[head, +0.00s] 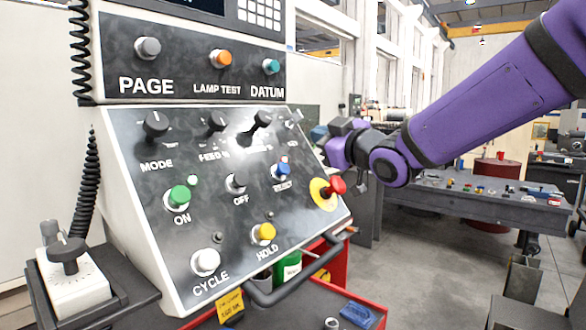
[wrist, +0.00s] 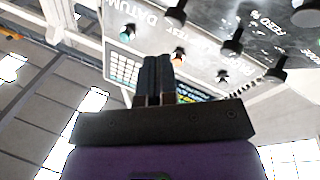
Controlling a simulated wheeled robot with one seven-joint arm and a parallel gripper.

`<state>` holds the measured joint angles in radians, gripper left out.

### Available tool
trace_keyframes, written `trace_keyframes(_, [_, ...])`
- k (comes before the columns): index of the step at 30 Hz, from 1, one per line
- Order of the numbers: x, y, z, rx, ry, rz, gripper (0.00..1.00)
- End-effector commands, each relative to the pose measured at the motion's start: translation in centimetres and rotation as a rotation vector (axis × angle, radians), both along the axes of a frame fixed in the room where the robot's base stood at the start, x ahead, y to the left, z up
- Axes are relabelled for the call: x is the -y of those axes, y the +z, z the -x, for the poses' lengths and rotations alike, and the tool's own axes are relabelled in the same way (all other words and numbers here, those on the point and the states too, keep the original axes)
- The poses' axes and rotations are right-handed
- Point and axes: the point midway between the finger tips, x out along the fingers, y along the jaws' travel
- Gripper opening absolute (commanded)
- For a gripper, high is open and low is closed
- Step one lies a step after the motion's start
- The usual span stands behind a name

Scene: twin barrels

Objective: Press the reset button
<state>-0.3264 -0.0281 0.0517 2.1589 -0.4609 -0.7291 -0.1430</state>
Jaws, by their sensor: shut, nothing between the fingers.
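The control panel (head: 225,215) is a sloped dark face in a white housing. A blue button (head: 281,171) sits on its right side, above the red knob; its small slanted label is blurred, and I cannot tell for sure whether it reads RESET. My gripper (head: 338,135) is at the panel's right edge, up and right of the blue button and apart from it. In the wrist view my gripper (wrist: 157,72) has its two dark fingers together, with nothing between them. The wrist view shows the panel's upper part at a steep tilt; I do not make out the blue button there.
Close to the blue button are a red mushroom knob (head: 335,187) on a yellow ring, an OFF button (head: 236,183), a yellow HOLD button (head: 263,233) and black rotary knobs (head: 261,120). A handrail (head: 300,275) runs below. A workbench (head: 480,198) stands at the right.

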Motion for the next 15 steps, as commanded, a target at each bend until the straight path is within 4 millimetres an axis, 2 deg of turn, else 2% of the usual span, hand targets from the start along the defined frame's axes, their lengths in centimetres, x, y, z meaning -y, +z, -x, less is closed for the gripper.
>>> trace_keyframes(8, [-0.2, -0.3, -0.2, -0.002, -0.001, 0.000, 0.00])
trace_keyframes(15, [-1.8, -1.8, -1.4, -0.003, 0.000, 0.002, 0.00])
